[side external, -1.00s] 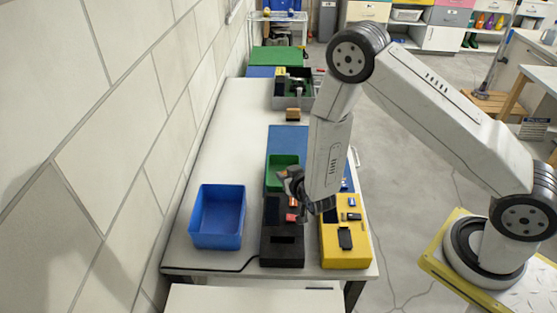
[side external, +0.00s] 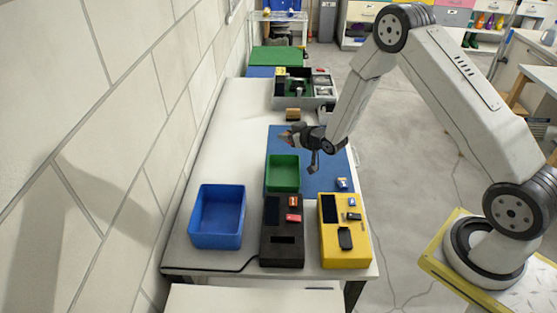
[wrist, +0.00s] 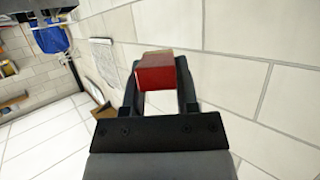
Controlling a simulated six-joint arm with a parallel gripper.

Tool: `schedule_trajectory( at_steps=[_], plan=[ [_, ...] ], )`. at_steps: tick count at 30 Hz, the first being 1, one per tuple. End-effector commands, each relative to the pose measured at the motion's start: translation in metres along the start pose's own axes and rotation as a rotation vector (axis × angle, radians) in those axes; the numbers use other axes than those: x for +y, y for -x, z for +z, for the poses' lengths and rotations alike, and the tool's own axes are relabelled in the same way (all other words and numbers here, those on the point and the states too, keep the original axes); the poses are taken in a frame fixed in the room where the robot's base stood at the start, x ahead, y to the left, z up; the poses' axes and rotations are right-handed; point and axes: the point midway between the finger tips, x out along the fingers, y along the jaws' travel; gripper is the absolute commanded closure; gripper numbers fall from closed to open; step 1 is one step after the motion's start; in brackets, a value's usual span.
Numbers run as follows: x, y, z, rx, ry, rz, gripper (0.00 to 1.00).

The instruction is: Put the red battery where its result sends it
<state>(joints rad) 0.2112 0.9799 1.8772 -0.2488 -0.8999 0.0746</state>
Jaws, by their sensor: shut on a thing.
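My gripper (side external: 287,137) is shut on the red battery, a red block with a tan end that shows between the fingers in the wrist view (wrist: 157,76). In the side view the battery is tiny at the fingertips. The gripper is raised over the blue mat, just beyond the green bin (side external: 282,187). A black device (side external: 283,255) with a dark screen, a slot and small orange and red parts stands in front of the green bin. The open blue bin (side external: 217,240) is to its left. Both bins look empty. Any reading on the screen is too small to make out.
A yellow device (side external: 345,258) with a dark screen stands right of the black one. Small blue-and-white items (side external: 343,184) lie on the blue mat (side external: 315,180). A grey crate of parts (side external: 315,103) is farther back. The left table strip along the wall is clear.

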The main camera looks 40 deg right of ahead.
Motion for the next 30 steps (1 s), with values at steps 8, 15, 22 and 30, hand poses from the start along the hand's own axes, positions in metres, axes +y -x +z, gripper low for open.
schedule_trajectory(
  at_steps=[8,15,22,30],
  plan=[
    [0.001,-0.001,0.001,0.001,0.0,-0.001,1.0],
    [0.001,-0.006,0.012,0.001,0.0,-0.001,1.0],
    [0.001,-0.013,0.031,0.0,-0.001,0.0,1.0],
    [0.001,-0.021,0.05,0.0,0.0,0.0,1.0]
  ],
)
